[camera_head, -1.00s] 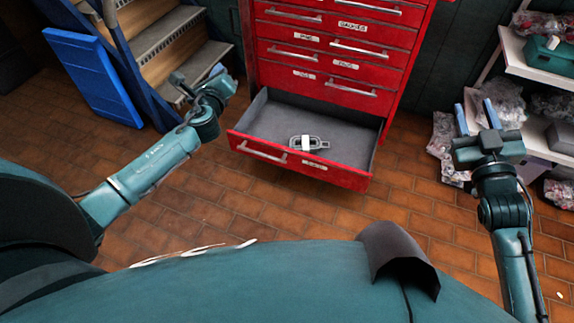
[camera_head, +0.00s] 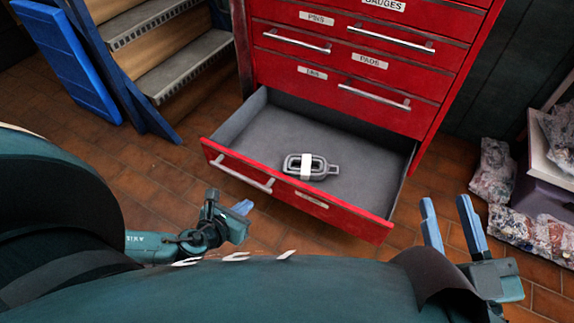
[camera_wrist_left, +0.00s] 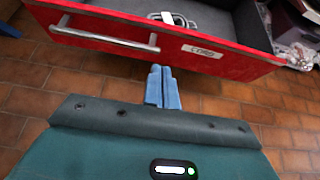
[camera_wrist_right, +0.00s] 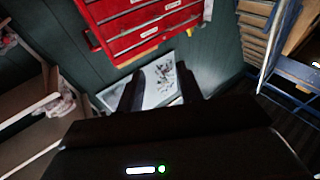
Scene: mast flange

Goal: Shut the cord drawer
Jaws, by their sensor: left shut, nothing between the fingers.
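The cord drawer (camera_head: 345,205) is the bottom drawer of the red tool cabinet and is pulled well out. Its label reads CORD in the left wrist view (camera_wrist_left: 203,51). A grey looped item with a white band (camera_head: 311,167) lies inside it. My left gripper (camera_head: 243,207) is shut and empty, low in front of the drawer's left part. In the left wrist view its fingertips (camera_wrist_left: 162,70) point at the drawer front, just below it and right of the bar handle (camera_wrist_left: 105,33); contact cannot be told. My right gripper (camera_head: 450,210) is open and empty, right of the drawer's right front corner.
The closed drawers of the red cabinet (camera_head: 350,70) rise above the cord drawer. Steps (camera_head: 180,62) with a blue side frame and a blue panel (camera_head: 62,55) stand at left. Plastic-wrapped goods (camera_head: 492,172) lie at right by a shelf. Brick floor (camera_head: 150,180) is clear before the drawer.

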